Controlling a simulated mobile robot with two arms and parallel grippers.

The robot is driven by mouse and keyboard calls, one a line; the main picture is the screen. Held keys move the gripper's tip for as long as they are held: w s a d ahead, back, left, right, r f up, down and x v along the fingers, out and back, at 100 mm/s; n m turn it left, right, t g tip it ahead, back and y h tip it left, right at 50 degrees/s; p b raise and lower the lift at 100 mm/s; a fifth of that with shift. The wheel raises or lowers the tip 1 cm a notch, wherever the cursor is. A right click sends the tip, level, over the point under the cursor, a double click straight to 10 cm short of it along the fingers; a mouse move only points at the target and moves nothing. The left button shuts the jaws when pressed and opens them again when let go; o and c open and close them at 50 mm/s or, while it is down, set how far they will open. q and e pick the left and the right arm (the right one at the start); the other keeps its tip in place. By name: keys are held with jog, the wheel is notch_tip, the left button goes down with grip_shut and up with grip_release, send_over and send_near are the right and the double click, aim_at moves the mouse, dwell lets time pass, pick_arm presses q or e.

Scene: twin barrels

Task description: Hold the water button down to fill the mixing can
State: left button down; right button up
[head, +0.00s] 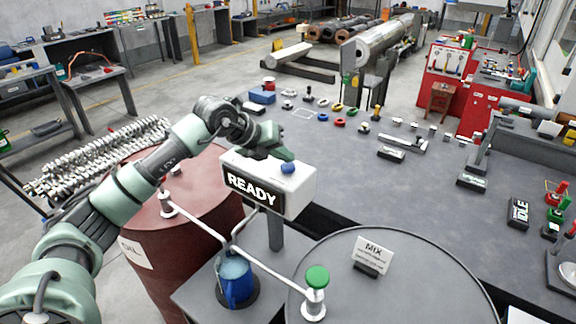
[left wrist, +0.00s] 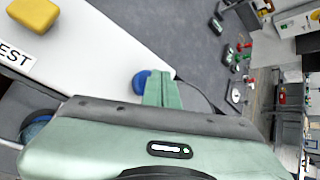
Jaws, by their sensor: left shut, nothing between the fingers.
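A blue button (head: 288,168) sits on top of a white box (head: 300,186) whose dark display (head: 251,187) reads READY. My left gripper (head: 284,155) is shut and empty, with its green fingertips right at the button. In the left wrist view the fingertips (left wrist: 163,90) overlap the right side of the blue button (left wrist: 141,82); I cannot tell whether they press it. The blue mixing can (head: 238,286) stands upright below the box, under the pipe junction between the two barrels. Its fill level is unclear. My right gripper is in neither view.
A dark red barrel (head: 205,215) stands left of the box, and a grey-topped barrel (head: 400,285) with a MIX sign (head: 373,252) stands right. A green-capped valve (head: 317,277) rises on the pipe. A yellow button (left wrist: 33,14) shows on the white box in the left wrist view.

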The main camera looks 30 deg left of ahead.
aim_at(285, 166)
pick_arm(q)
jog(key=shift+f+b, duration=0.45)
jog(key=shift+f, duration=0.15)
dwell(0.4)
jog(key=shift+r, duration=0.1)
jog(key=shift+r+p, duration=0.6)
jog(key=shift+r, duration=0.3)
jog(key=shift+r+p, duration=1.65)
jog(key=shift+r, duration=0.9)
